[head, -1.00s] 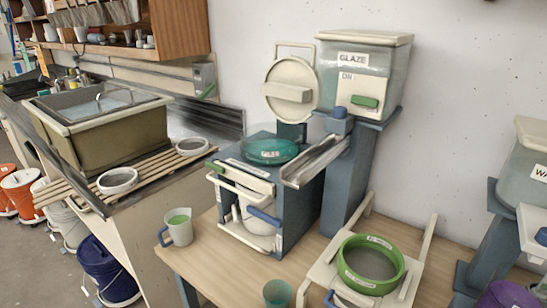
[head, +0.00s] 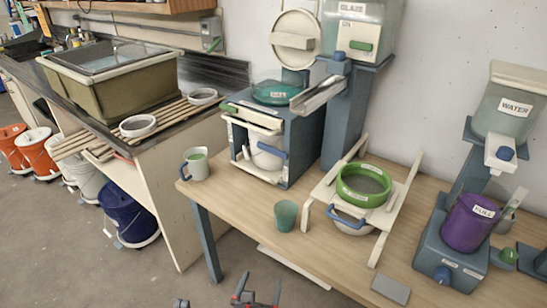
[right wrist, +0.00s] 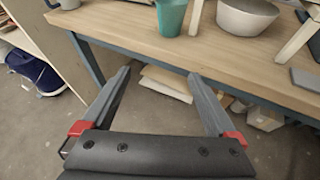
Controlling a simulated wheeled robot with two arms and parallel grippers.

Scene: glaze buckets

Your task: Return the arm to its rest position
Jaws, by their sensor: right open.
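My right gripper (head: 259,290) shows at the bottom edge of the head view, in front of the table and low over the floor. In the right wrist view its two grey fingers (right wrist: 158,76) with red parts at their bases are spread wide, with nothing between them. The fingers point at the front edge of the wooden table (right wrist: 240,75) and are apart from it. Only a small dark tip of my left gripper (head: 182,303) shows at the bottom of the head view, left of the right one; the rest is out of frame.
A teal cup (head: 286,215) stands near the table's front edge. A jug (head: 195,165), a green sieve (head: 364,184) on a white rack, a purple bucket (head: 469,222) and a grey tile (head: 391,289) are also on the table. The floor (head: 120,275) in front is clear.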

